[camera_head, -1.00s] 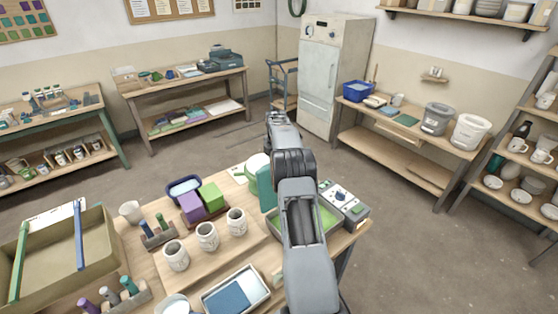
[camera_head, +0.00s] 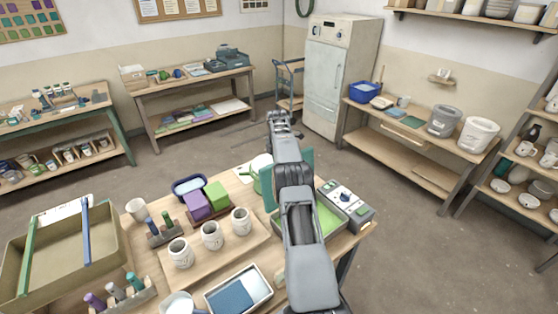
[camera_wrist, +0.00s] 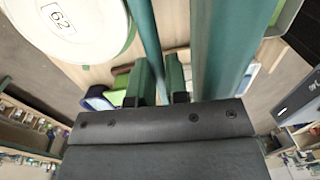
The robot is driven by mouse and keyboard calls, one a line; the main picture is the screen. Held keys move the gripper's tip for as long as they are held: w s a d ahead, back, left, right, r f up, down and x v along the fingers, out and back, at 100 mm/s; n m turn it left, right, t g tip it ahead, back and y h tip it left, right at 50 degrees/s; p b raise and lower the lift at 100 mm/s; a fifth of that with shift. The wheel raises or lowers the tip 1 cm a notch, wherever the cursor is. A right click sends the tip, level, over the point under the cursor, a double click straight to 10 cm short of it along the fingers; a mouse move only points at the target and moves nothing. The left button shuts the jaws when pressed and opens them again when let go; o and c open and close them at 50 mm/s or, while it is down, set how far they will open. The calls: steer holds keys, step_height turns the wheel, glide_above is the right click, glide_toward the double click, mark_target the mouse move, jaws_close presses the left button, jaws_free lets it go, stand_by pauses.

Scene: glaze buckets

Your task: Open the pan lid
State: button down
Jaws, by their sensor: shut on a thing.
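The pan (camera_head: 328,222) is a shallow tray with a light green inside, on the right part of the near table, partly behind my arm. A teal panel (camera_head: 268,199), which looks like its lid, stands up at the pan's far left side; another piece shows right of my arm. In the wrist view a wide teal panel (camera_wrist: 225,50) and a thin teal bar (camera_wrist: 146,30) run up the picture. My gripper (camera_wrist: 158,78) is shut on the thin bar, which looks like the lid's handle. The head view hides my fingertips behind my arm.
A grey control box (camera_head: 345,203) stands right of the pan. Purple (camera_head: 198,206) and green blocks, white jars (camera_head: 211,236) and a blue-lined tray (camera_head: 238,291) crowd the left.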

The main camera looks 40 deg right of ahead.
steer(key=shift+s+f, duration=0.1)
steer(key=shift+f, duration=0.15)
steer(key=c, duration=1.1)
jaws_free()
steer(key=shift+r, duration=0.25)
step_height(320, 180, up, 2)
steer(key=shift+r, duration=0.25)
steer(key=shift+r+b, duration=0.2)
steer(key=shift+b, duration=0.5)
steer(key=s+r+b, duration=0.1)
steer(key=s+a+r+b, duration=0.1)
steer(key=r+b, duration=0.1)
steer(key=s+a+r+b, duration=0.1)
steer(key=s+r, duration=0.1)
steer(key=shift+r, duration=0.1)
steer(key=s+a+r+b, duration=0.1)
steer(key=s, duration=0.1)
steer(key=s+a+r+b, duration=0.1)
steer(key=s+r+b, duration=0.1)
steer(key=s, duration=0.1)
steer(key=s+a+r+b, duration=0.1)
steer(key=s+a, duration=0.1)
steer(key=s, duration=0.1)
steer(key=shift+s+a+r+b, duration=0.1)
steer(key=shift+s+r+b, duration=0.1)
steer(key=shift+r+b, duration=0.2)
